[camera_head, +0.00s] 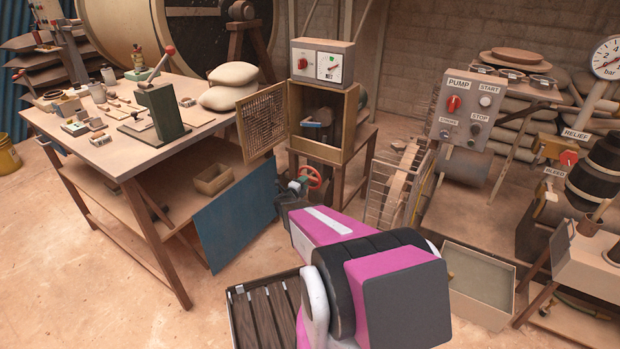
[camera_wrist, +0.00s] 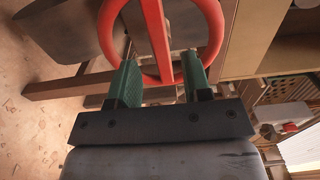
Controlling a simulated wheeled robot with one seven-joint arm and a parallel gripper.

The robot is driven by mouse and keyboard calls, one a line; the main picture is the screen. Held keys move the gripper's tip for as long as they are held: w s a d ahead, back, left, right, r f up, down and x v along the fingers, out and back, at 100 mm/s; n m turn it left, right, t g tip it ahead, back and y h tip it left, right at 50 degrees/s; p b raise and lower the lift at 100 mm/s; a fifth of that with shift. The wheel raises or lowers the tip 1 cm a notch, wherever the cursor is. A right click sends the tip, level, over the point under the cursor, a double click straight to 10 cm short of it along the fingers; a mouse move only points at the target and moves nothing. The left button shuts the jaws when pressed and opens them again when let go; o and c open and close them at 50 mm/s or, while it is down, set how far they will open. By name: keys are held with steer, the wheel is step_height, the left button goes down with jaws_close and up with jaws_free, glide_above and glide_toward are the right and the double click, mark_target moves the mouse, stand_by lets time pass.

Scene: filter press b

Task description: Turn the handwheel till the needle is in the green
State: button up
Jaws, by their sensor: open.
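The red handwheel (camera_head: 310,177) is low in the middle of the head view, below the open cabinet. In the wrist view its red rim and spoke (camera_wrist: 158,40) fill the top centre. My gripper (camera_wrist: 162,72) is open, its two green-padded fingers apart on either side of the spoke. I cannot tell whether either finger touches it. In the head view my gripper (camera_head: 298,186) is beside the wheel, partly hidden by my arm. A round gauge marked bar (camera_head: 606,58) is at the right edge, partly cut off. No green band is clear on its dial.
A cabinet (camera_head: 352,140) with an open mesh door stands behind the wheel, with a small dial box (camera_head: 322,62) on top. A cluttered workbench (camera_head: 110,150) is at left with a blue panel (camera_head: 238,218). A pump control box (camera_head: 468,103) and an open tray (camera_head: 480,285) are at right.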

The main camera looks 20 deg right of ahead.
steer(key=x, duration=0.7)
steer(key=shift+c, duration=0.3)
jaws_close()
